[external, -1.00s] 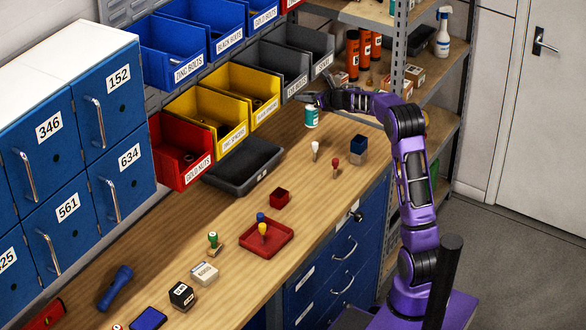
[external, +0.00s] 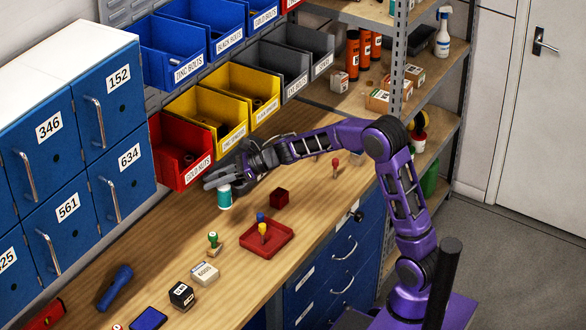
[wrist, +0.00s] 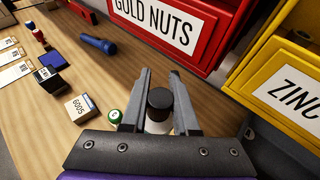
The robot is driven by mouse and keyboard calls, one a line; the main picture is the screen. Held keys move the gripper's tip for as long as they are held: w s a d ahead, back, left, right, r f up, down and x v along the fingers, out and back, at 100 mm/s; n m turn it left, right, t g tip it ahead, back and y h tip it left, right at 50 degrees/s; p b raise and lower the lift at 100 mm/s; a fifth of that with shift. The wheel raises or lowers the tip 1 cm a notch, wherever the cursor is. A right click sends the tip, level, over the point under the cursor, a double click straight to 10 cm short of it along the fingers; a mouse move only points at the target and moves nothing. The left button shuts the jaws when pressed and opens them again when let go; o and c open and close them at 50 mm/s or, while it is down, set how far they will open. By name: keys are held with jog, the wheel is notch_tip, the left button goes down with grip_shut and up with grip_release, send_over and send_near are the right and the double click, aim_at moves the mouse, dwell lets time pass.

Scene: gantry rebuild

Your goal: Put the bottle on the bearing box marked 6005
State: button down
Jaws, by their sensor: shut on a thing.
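The bottle is a small teal container with a white band (external: 225,197) and a black cap (wrist: 160,98). My gripper (external: 222,180) is shut on it near the cap, and the bottle hangs upright below the fingers, above the bench in front of the red bin. In the wrist view the cap shows between the two fingers (wrist: 160,92), and much of the body is hidden. The bearing box marked 6005 is a small pale box (external: 204,274) on the bench, nearer the front left than the bottle. It also shows in the wrist view (wrist: 80,108), left of the fingers.
The red nut bin (external: 182,158) is close behind my gripper.

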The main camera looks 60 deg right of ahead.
jog(key=s+a+r+n+g+y, duration=0.1)
jog(key=s+a+n+g+y, duration=0.15)
jog(key=a, duration=0.75)
jog(key=s+a+r+n+g+y, duration=0.15)
jog(key=s+a, duration=0.25)
jog(key=a, duration=0.6)
jog(key=shift+n, duration=0.4)
notch_tip(320, 180, down, 10)
jog(key=shift+s+d+r+b, duration=0.1)
jog(key=shift+r+b, duration=0.05)
jog(key=shift+b, duration=0.15)
jog(key=c, duration=0.7)
grip_release()
